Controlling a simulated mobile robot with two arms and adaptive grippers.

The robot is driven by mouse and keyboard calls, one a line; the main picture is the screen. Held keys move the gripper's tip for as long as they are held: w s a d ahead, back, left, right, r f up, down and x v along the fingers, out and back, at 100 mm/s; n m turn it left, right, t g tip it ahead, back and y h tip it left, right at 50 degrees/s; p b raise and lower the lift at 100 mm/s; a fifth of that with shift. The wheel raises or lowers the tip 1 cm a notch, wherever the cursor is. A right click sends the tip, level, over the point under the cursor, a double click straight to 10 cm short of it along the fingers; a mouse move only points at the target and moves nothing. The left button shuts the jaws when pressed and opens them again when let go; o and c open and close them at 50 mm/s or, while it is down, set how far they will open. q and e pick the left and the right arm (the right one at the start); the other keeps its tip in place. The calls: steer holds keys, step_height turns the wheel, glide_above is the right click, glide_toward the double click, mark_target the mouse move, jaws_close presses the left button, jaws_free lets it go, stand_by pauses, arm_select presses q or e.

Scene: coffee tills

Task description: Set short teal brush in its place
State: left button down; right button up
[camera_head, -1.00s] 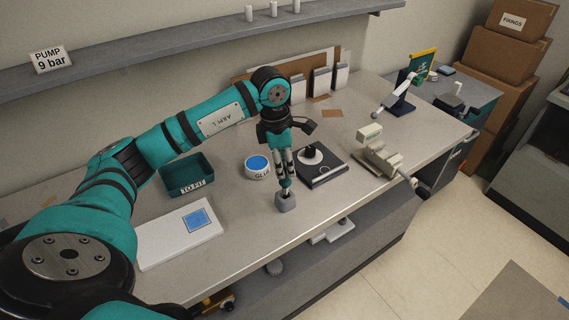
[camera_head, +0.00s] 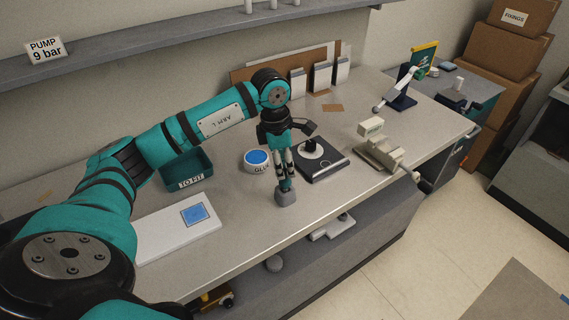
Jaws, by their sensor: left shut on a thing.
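My left gripper (camera_head: 285,173) points straight down over the front part of the bench. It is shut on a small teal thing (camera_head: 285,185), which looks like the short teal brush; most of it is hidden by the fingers. Directly below is a small grey block-like holder (camera_head: 286,198) standing on the bench near its front edge. The lower end of the teal thing meets the holder's top in the picture; I cannot tell how far it is inside. My right gripper is not in view.
A tub with a blue top (camera_head: 256,161) stands just left of the gripper, and a black flat device (camera_head: 327,169) just right. A teal "TO FIT" bin (camera_head: 190,182) and a white board (camera_head: 160,237) lie further left. A beige vise-like fixture (camera_head: 385,156) is at the right.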

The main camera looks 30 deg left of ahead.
arm_select(q)
steer(key=shift+f+b, duration=0.8)
steer(key=shift+f, duration=0.25)
steer(key=shift+f, duration=0.15)
steer(key=c, duration=1)
jaws_free()
steer(key=shift+o, duration=0.2)
step_height(320, 180, up, 12)
steer(key=s+a, duration=0.1)
steer(key=shift+a, duration=0.15)
